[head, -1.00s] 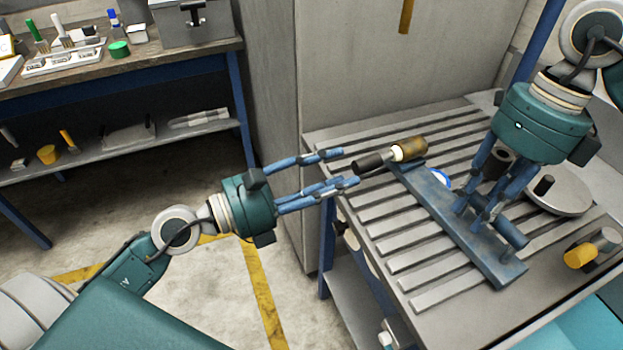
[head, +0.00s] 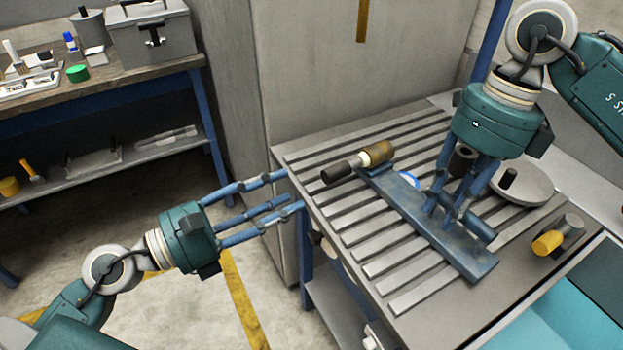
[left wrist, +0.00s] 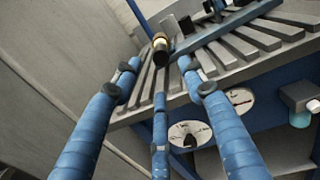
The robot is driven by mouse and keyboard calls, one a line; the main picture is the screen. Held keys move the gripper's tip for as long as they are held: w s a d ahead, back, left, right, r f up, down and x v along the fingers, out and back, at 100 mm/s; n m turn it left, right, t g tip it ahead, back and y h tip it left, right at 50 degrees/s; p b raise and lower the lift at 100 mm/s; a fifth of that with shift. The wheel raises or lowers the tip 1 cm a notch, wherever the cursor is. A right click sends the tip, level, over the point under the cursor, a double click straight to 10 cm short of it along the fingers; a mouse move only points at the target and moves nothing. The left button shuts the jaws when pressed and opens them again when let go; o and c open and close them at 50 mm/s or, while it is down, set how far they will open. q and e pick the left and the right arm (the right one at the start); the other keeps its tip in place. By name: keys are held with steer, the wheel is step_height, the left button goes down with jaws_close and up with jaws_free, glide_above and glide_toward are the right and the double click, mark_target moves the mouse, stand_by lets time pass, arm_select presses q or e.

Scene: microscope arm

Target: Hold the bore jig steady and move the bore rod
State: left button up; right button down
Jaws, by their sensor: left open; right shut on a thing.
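The bore jig (head: 405,205) is a long blue bar lying diagonally on the slatted table. At its far left end is a brass cylinder (head: 376,153) with a pale ring. The bore rod (head: 341,170), grey with a black end, sticks out from it toward the left; how deep it sits inside is hidden. In the left wrist view the brass cylinder (left wrist: 160,44) shows beyond the fingers. My left gripper (head: 291,190) is open and empty, left of the black end and apart from it. My right gripper (head: 445,212) is shut on the jig near its middle.
The slatted table (head: 425,295) has a round grey disc (head: 522,187) with a dark knob and a yellow-ended cylinder (head: 548,243) on the right. A grey cabinet (head: 300,70) stands behind. A workbench (head: 120,72) stands at the left, with open floor between.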

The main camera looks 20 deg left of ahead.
mark_target(336, 172)
arm_select(q)
steer(key=w+d+m, duration=0.1)
steer(key=w+d, duration=0.3)
steer(key=w+d+m, duration=0.1)
steer(key=w+d, duration=0.3)
steer(key=w, duration=0.1)
stand_by(0.3)
steer(key=shift+c, duration=0.5)
jaws_close()
